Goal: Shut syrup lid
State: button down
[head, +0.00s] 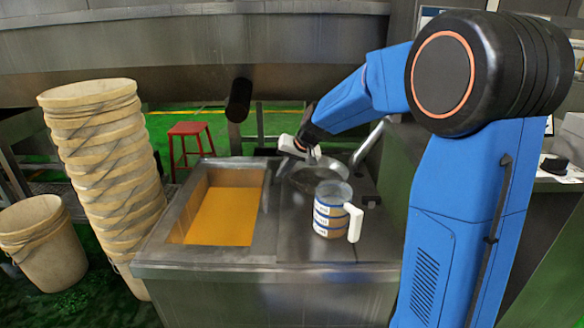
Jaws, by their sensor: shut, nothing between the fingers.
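A steel counter holds a rectangular basin (205,179) with orange-yellow liquid, likely syrup (222,217), and the liquid is uncovered. A round grey metal piece (311,181), possibly a lid, sits at the counter's back right, partly hidden behind my gripper and the jug. A pale metal bar (368,143) slants up beside it. My gripper (312,156) is shut and empty, just above or at the back edge of the round piece; I cannot tell whether they touch.
A jug (331,210) with blue bands and a white handle stands on the counter's right part. Tall stacked buckets (105,160) stand close at the left. A red stool (189,140) is behind. The counter's front right is clear.

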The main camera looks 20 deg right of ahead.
jog(key=shift+w+a+f, duration=0.15)
jog(key=shift+w+a, duration=0.05)
jog(key=shift+a, duration=0.55)
jog(key=shift+a, duration=0.1)
jog(key=w+a, duration=0.4)
jog(key=a, duration=1)
jog(key=w+a, duration=0.5)
jog(key=a, duration=0.9)
jog(key=shift+w+a, duration=0.15)
